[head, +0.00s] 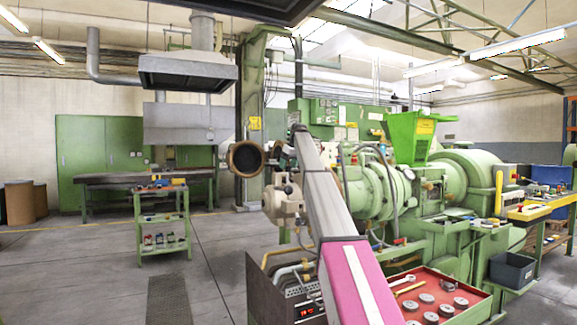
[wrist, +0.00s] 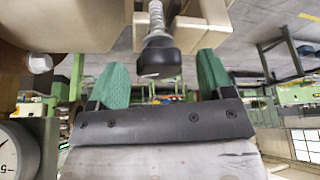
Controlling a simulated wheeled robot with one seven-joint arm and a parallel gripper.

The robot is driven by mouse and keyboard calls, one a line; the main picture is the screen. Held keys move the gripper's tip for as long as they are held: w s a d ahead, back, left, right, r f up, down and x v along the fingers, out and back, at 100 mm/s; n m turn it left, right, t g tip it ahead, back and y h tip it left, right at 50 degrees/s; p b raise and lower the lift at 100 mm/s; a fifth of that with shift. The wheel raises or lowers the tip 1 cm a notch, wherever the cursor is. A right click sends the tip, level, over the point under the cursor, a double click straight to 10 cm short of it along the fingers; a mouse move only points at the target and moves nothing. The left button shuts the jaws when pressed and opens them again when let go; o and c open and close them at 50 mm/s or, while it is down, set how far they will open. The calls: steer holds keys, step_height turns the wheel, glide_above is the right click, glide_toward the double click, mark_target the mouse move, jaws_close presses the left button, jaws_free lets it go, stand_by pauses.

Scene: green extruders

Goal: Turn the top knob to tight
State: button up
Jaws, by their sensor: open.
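A black round knob (wrist: 158,66) on a threaded metal screw (wrist: 157,22) shows in the wrist view, which is upside down. The screw runs into a beige clamp-like part (wrist: 200,38). My gripper (wrist: 162,72) is open, with one green finger on each side of the knob. A gap shows between the knob and each finger, wider on the right. In the head view my arm reaches up to the beige extruder head (head: 283,198), and I cannot make out the knob or fingertips there. No tight mark is readable.
A pressure gauge (wrist: 17,150) sits close at the lower left of the wrist view. In the head view, a red tray (head: 466,318) with round parts and a control box (head: 262,295) stand near my arm. A green cart (head: 163,222) stands left, with open floor around it.

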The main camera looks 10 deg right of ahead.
steer(key=c, duration=0.9)
steer(key=m+h, duration=0.1)
steer(key=m, duration=0.1)
steer(key=m+t+h, duration=0.1)
steer(key=m, duration=0.2)
steer(key=shift+s+a+m, duration=0.1)
steer(key=shift+a+m, duration=0.1)
steer(key=shift+m, duration=0.1)
steer(key=m+h, duration=0.1)
steer(key=m, duration=0.1)
steer(key=m+h, duration=0.1)
steer(key=m, duration=0.2)
steer(key=shift+a+m, duration=0.2)
steer(key=shift+m, duration=0.1)
steer(key=m+h, duration=0.1)
steer(key=m, duration=0.1)
steer(key=m+g+h, duration=0.1)
steer(key=m, duration=0.2)
steer(key=shift+w+a, duration=0.1)
steer(key=shift+w, duration=0.1)
steer(key=m+g, duration=0.1)
steer(key=m, duration=0.2)
steer(key=m+g+h, duration=0.1)
steer(key=m, duration=0.1)
steer(key=shift+w+a+m, duration=0.1)
steer(key=shift+m, duration=0.3)
